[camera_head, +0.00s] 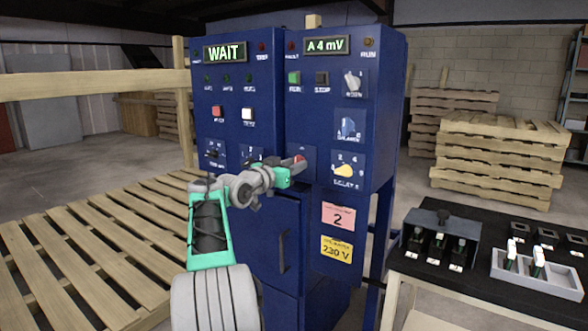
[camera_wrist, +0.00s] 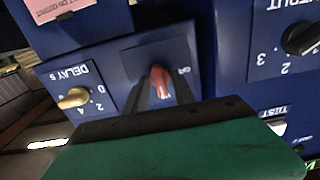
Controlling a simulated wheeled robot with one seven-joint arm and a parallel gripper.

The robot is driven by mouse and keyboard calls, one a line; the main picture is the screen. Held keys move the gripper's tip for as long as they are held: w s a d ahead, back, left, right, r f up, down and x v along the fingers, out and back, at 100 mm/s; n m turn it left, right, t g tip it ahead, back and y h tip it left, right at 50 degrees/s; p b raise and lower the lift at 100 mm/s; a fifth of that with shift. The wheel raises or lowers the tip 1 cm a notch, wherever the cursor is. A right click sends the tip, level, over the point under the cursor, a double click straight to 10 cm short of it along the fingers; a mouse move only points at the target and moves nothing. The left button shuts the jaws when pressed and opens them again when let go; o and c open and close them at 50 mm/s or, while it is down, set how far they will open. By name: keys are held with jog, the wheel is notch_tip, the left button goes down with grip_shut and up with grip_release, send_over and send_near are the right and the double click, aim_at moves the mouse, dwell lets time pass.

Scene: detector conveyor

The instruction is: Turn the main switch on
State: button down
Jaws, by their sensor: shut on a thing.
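The main switch is a red rotary knob (camera_wrist: 160,82) on a dark blue plate (camera_wrist: 130,57), seen upside down in the wrist view. In the head view only a bit of its red (camera_head: 298,159) shows past my gripper, low on the cabinet's middle. My gripper (camera_head: 296,165) reaches the panel there and is shut on the red knob. In the wrist view its dark fingers (camera_wrist: 161,92) stand on both sides of the knob. The knob points roughly up and down in that view. The switch's small lettering is too blurred to read.
The blue cabinet (camera_head: 345,200) shows "WAIT" (camera_head: 225,53) and "A 4 mV" (camera_head: 326,45). A yellow delay knob (camera_head: 343,171) and a blue knob (camera_head: 348,128) sit close to the right. A wooden pallet platform (camera_head: 90,240) lies left; a black table (camera_head: 480,270) with trays stands right.

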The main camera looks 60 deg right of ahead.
dwell(0.4)
jog(key=c, duration=1.4)
grip_release()
jog(key=shift+c, duration=0.2)
jog(key=shift+a, duration=0.1)
jog(key=w+a, duration=0.1)
jog(key=a, duration=0.6)
jog(key=shift+a, duration=0.25)
jog(key=shift+w, duration=0.1)
